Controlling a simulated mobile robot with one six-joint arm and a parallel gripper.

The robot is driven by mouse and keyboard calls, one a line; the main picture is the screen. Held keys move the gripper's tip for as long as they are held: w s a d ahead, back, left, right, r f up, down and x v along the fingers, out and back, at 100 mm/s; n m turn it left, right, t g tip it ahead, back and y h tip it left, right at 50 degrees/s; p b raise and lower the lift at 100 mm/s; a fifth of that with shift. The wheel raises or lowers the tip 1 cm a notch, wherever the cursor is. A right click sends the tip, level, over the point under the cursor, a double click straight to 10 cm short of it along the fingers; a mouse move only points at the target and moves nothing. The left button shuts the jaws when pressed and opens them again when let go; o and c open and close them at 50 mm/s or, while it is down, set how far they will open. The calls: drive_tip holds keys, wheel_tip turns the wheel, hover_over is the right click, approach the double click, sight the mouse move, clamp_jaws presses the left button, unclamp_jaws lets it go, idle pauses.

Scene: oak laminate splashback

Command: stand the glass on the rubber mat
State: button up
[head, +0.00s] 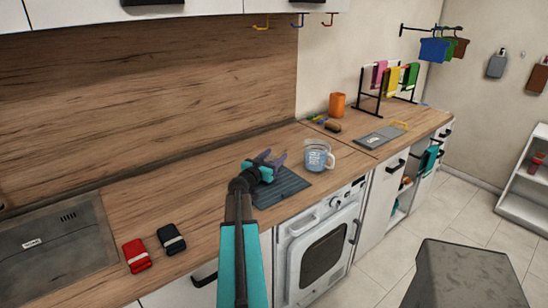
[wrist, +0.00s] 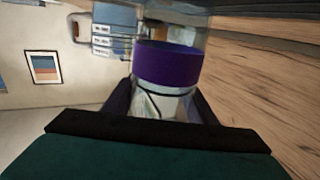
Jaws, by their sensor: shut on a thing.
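My gripper (head: 271,161) is above the left part of the dark ribbed rubber mat (head: 287,190) on the wooden counter. In the wrist view, my gripper (wrist: 160,101) is shut on the glass, a see-through thing with a broad purple band (wrist: 167,66). The fingers lie on both sides of it, below the band in the picture. In the head view the glass is hard to make out between the fingers. I cannot tell whether it is upright or touches the mat.
A clear jug with a handle (head: 318,157) stands just right of the mat. An orange cup (head: 337,105), a grey board (head: 380,139) and a towel rack (head: 388,88) are further right. Red (head: 137,256) and black (head: 171,239) packs lie left. The counter's front edge is close to the mat.

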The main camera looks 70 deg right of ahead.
drive_tip(key=shift+f+b, duration=0.15)
drive_tip(key=shift+b, duration=0.2)
drive_tip(key=o, duration=1.5)
drive_tip(key=shift+o, duration=0.2)
drive_tip(key=shift+r+p, duration=0.2)
drive_tip(key=shift+p, duration=0.15)
drive_tip(key=shift+w+a+f, duration=0.1)
drive_tip(key=shift+a, duration=0.5)
drive_tip(key=w+a+b, duration=0.2)
drive_tip(key=a+b, duration=0.2)
drive_tip(key=a, duration=0.6)
drive_tip(key=shift+a, duration=0.35)
drive_tip(key=shift+r, duration=0.2)
